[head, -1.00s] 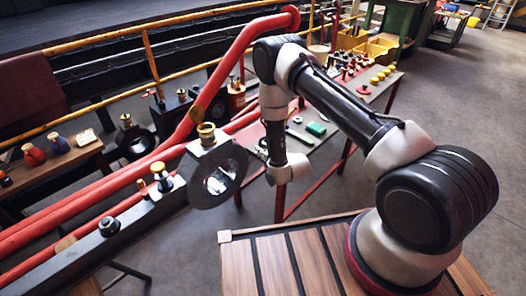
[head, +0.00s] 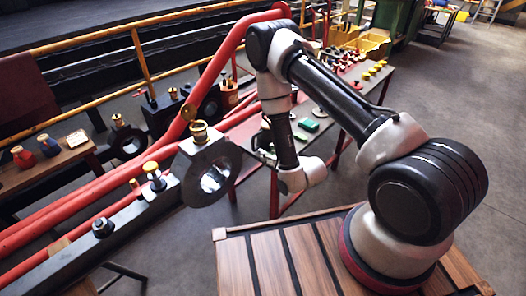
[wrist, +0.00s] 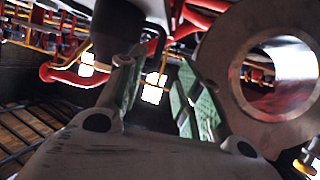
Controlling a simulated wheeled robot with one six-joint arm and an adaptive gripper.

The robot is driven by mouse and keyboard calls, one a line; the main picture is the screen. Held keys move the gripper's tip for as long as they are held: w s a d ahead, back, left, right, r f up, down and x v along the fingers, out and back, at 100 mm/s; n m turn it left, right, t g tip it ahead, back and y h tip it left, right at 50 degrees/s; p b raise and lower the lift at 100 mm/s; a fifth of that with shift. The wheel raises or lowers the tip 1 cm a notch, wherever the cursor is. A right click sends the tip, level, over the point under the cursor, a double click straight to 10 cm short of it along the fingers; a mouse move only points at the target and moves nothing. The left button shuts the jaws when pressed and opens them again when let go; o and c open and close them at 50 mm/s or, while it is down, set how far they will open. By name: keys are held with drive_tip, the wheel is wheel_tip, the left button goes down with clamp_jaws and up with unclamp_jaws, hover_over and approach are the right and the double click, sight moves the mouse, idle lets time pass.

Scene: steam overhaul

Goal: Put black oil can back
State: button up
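My gripper (wrist: 158,85) shows in the wrist view with its two green-padded fingers apart and background visible between them. It is open, with nothing seen held. A dark rounded body (wrist: 118,30) hangs close beyond the left finger; I cannot tell whether it is the black oil can. In the head view, the gripper is mostly hidden by my own arm, near the large ring-shaped rod end. A red can (head: 23,156) and a blue can (head: 48,146) stand on the left wooden bench (head: 75,155). No black oil can is clearly identifiable.
The rod end (head: 211,172) with a brass cup on top is close to my arm; its ring (wrist: 225,65) fills the wrist view's right. Red rods (head: 110,180) run left of it. A table (head: 345,110) with small parts stands behind. Floor at right is clear.

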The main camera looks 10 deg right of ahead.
drive_tip(key=w+d+r+m+g+h, duration=0.1)
drive_tip(key=w+d+r, duration=0.15)
drive_tip(key=r, duration=0.55)
drive_tip(key=w+d+r+g+h, duration=0.1)
drive_tip(key=w+d+r, duration=0.15)
drive_tip(key=r, duration=0.65)
drive_tip(key=s+d+r+m+g+h, duration=0.1)
drive_tip(key=s+d+r, duration=0.1)
drive_tip(key=r, duration=0.4)
drive_tip(key=s+d+r+g, duration=0.1)
drive_tip(key=s+d+r, duration=0.15)
drive_tip(key=r, duration=0.35)
drive_tip(key=s+d+r+m+g+h, duration=0.1)
drive_tip(key=s+d+r, duration=0.2)
drive_tip(key=s+r, duration=0.35)
drive_tip(key=s+d+r+m+g, duration=0.1)
drive_tip(key=s+d+r, duration=0.2)
drive_tip(key=s+r, duration=0.35)
drive_tip(key=s+d+r+g, duration=0.1)
drive_tip(key=s, duration=0.8)
drive_tip(key=s+d+g, duration=0.1)
drive_tip(key=s, duration=0.8)
drive_tip(key=shift+d+r+m+h, duration=0.25)
drive_tip(key=shift+r+m+h, duration=0.05)
drive_tip(key=shift+r+h, duration=0.1)
